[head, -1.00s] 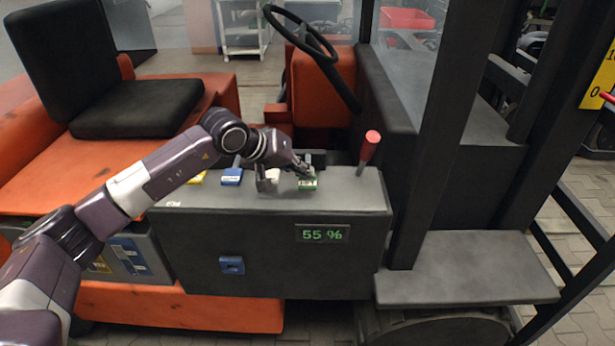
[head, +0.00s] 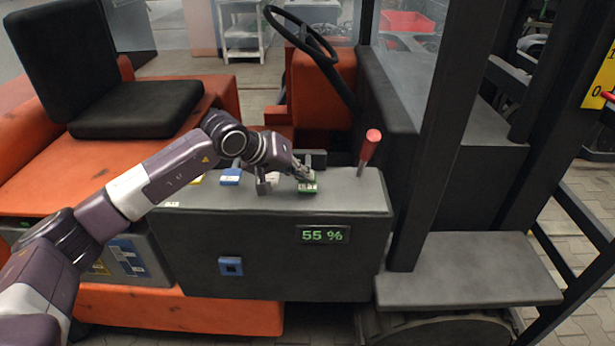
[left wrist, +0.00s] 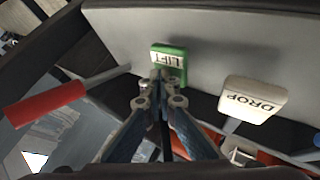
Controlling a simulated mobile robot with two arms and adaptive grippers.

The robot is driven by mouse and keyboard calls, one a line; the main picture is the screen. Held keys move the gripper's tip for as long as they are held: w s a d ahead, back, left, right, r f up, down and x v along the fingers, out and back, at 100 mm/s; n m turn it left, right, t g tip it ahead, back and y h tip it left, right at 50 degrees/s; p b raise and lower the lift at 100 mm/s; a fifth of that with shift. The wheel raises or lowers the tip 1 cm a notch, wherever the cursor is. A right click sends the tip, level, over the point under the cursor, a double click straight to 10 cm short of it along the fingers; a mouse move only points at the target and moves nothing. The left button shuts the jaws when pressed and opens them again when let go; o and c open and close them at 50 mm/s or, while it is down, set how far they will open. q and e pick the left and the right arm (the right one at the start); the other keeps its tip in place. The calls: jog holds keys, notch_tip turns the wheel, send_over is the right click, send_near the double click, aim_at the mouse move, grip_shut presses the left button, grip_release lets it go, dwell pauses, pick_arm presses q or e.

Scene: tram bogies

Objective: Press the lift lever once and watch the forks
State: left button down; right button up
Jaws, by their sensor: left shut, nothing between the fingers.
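The green lift lever (head: 307,188), marked LIFT, is on top of the dark grey console (head: 230,205) of an orange forklift. It also shows in the left wrist view (left wrist: 170,60). My left gripper (head: 302,175) is shut and empty, its tips right at the lever's green head. In the left wrist view my fingertips (left wrist: 160,78) overlap the lower edge of its label. I cannot tell whether they press on it. A yellow scale plate (head: 600,80) with a red pointer (head: 608,97) is cut off at the right edge. The forks are not in view. My right gripper is not in view.
A white DROP lever (left wrist: 253,99) is close beside the lift lever. A red-handled lever (head: 370,148) stands on its other side. A blue lever (head: 231,176) is further left. The steering wheel (head: 310,50) is behind the console, whose display (head: 323,235) reads 55 %.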

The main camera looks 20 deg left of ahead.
aim_at(305, 183)
pick_arm(q)
jog(key=shift+f+b, duration=0.3)
jog(key=shift+f, duration=0.05)
jog(key=shift+r, duration=0.2)
dwell(0.4)
jog(key=shift+r+p, duration=0.55)
jog(key=shift+r, duration=1.3)
notch_tip(305, 183, up, 5)
jog(key=shift+p, duration=1.05)
